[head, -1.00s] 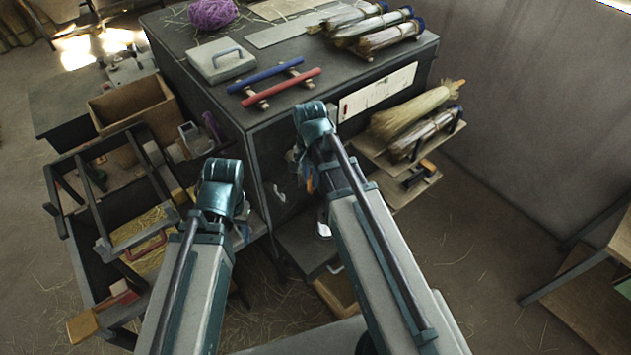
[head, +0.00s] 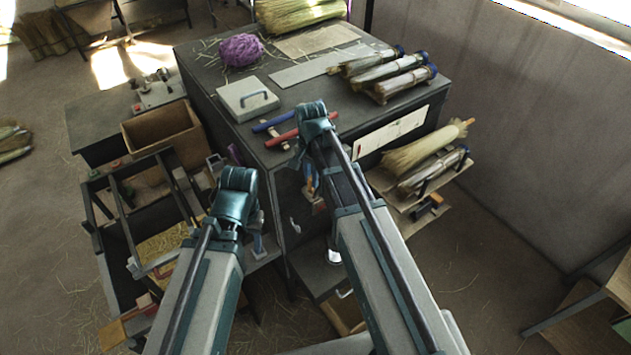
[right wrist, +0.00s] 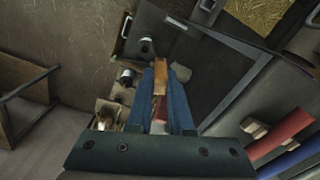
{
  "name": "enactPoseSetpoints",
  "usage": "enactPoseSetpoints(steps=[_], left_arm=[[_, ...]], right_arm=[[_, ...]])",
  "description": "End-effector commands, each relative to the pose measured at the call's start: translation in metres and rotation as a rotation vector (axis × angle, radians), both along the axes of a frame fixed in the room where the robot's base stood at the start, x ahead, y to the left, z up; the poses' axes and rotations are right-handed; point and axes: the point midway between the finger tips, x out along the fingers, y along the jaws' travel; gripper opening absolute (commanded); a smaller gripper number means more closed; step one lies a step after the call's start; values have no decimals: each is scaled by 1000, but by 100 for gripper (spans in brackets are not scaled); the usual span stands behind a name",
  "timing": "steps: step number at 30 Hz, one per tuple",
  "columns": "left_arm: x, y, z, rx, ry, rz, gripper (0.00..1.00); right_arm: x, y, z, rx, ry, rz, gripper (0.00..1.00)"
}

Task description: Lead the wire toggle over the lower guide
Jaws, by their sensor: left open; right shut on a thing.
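My right gripper (right wrist: 158,115) is shut on a small wooden piece, seemingly the wire toggle (right wrist: 160,78), which stands up between its blue fingers in the right wrist view. In the head view this gripper hangs beside the front of the dark cabinet, largely covered by my arm. My left gripper (head: 259,240) is open, left of the right one, low in front of the cabinet and partly behind my own wrist. The wire is too thin to make out. Short pale-and-dark round fittings (right wrist: 145,45) show beyond the right fingertips; I cannot tell whether one is the lower guide.
The dark cabinet (head: 235,118) bears a purple twine ball (head: 241,49), a pale box with a handle (head: 247,100), red and blue bars, and bundled brooms. A frame with straw and a wooden box (head: 162,138) stand left. Shelves with brooms (head: 425,150) project right.

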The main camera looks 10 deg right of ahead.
Motion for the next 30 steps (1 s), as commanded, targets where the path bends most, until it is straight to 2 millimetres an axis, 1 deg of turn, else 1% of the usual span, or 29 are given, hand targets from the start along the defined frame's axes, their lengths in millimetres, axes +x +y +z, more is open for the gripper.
enactPoseSetpoints(steps=[1, 3, 28, 30], left_arm=[[0, 0, 13, 0, 0, 1, 50], [0, 0, 5, 0, 0, 1, 50], [0, 0, 5, 0, 0, 1, 50], [0, 0, -12, 0, 0, 0, 50]], right_arm=[[4, 2, 13, 0, 0, 0, 0], [2, 12, 5, 0, 0, 3, 0], [-10, 123, 5, 0, 0, 3, 0], [-10, 121, -12, 0, 0, -1, 0]])
